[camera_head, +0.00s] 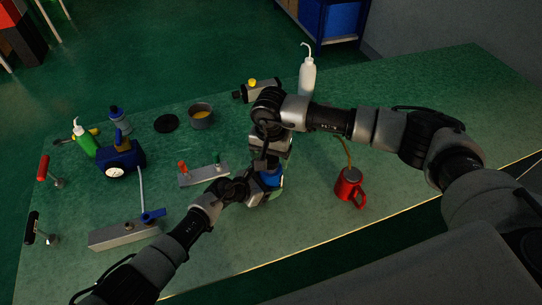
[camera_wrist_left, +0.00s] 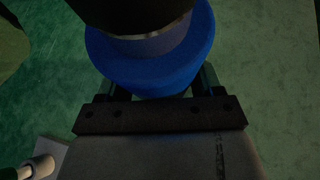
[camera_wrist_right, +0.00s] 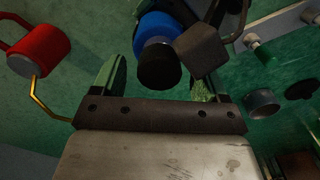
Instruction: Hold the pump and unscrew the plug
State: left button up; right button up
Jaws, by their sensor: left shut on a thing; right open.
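The pump is a rounded blue body (camera_head: 270,178), low on the bench's front middle and mostly hidden by my arms in the head view. My left gripper (camera_head: 262,188) is shut on it; the left wrist view shows the blue body (camera_wrist_left: 150,68) between the fingers, with a dark part above it. In the right wrist view, a black round plug (camera_wrist_right: 160,68) sits on the end of the blue body (camera_wrist_right: 155,28). My right gripper (camera_wrist_right: 158,80) is open, its fingers on either side of the plug with gaps showing. Contact cannot be seen.
A red mug (camera_head: 349,188) stands close on the right. A grey plate with red and green handles (camera_head: 203,176) lies just left. Farther left are a blue gauge unit (camera_head: 122,160) and a long metal block (camera_head: 120,235). A white bottle (camera_head: 307,78) stands behind my right arm.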

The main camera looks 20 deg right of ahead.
notch_tip(320, 180, up, 11)
jog(key=shift+r, duration=0.2)
pick_arm(q)
jog(key=o, duration=0.8)
jog(key=shift+r, duration=0.15)
jog(key=shift+r+p, duration=0.65)
jog(key=shift+p, duration=0.05)
pick_arm(e)
jog(key=shift+r, duration=0.65)
pick_arm(q)
jog(key=o, duration=0.4)
